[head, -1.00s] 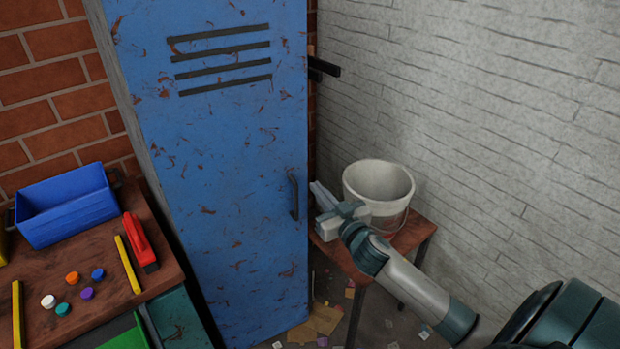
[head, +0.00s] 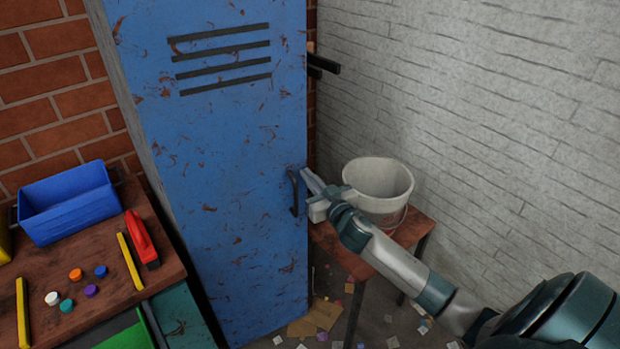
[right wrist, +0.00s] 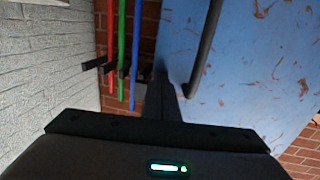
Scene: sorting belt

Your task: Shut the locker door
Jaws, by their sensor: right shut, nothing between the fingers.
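The blue locker door (head: 225,140) has rust marks, dark vent slots near its top and a dark upright handle (head: 294,192) near its right edge. My right gripper (head: 305,178) is shut and empty, just right of the handle, by the door's right edge. In the right wrist view its dark fingers (right wrist: 162,98) point toward the door (right wrist: 255,65), beside the handle (right wrist: 206,48). I cannot tell whether they touch the door. My left gripper is out of view.
A white bucket (head: 377,185) stands on a small wooden table (head: 412,232) just behind my right gripper. A workbench (head: 110,255) with a blue bin (head: 68,208) and several caps stands at the left. Coloured poles (right wrist: 121,50) hang beside the locker. Scraps litter the floor.

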